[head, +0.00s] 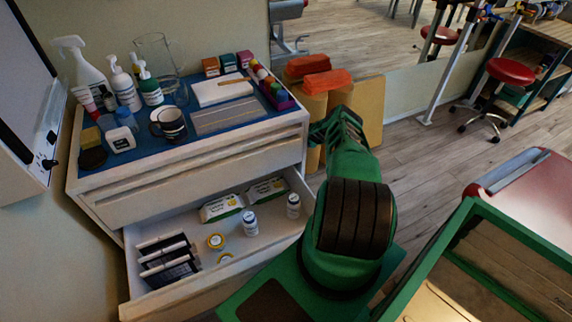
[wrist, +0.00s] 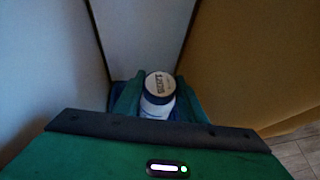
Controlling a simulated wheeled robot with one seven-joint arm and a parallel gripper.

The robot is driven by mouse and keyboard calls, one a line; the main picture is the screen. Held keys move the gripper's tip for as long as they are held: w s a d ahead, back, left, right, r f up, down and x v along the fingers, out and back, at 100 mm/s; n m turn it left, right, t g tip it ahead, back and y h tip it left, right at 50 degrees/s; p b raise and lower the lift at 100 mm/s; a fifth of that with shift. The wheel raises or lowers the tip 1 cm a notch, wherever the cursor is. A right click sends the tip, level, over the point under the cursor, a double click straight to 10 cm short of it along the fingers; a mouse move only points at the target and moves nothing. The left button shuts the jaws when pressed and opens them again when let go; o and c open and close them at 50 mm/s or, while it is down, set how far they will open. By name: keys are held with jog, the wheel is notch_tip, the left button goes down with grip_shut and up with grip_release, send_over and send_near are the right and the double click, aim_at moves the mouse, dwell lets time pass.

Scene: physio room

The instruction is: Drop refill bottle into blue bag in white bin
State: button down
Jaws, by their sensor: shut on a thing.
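My gripper (wrist: 156,97) is shut on the refill bottle (wrist: 159,84), a small white bottle with a round printed top, in the wrist view. The green fingers stand on both sides of it. Dark blue material (wrist: 193,108), perhaps the blue bag, shows beside and behind the fingers. I cannot tell whether the bottle is inside it. In the head view my arm reaches past the right side of the white cabinet; the fingertips and bottle are hidden there. I cannot make out the white bin in the head view.
The white cabinet's drawer (head: 232,250) is open, with white bottles (head: 250,222), packets (head: 222,208) and dark boxes. Its blue top (head: 190,145) is crowded with bottles and cups. Tan rolls (head: 312,105) with orange blocks (head: 316,82) stand beside my arm. Wooden floor is open behind.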

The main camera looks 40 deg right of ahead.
jog(key=c, duration=1)
grip_release()
jog(key=shift+c, duration=0.2)
jog(key=shift+r, duration=0.1)
jog(key=v, duration=0.7)
jog(key=shift+s, duration=0.2)
jog(key=shift+a, duration=0.1)
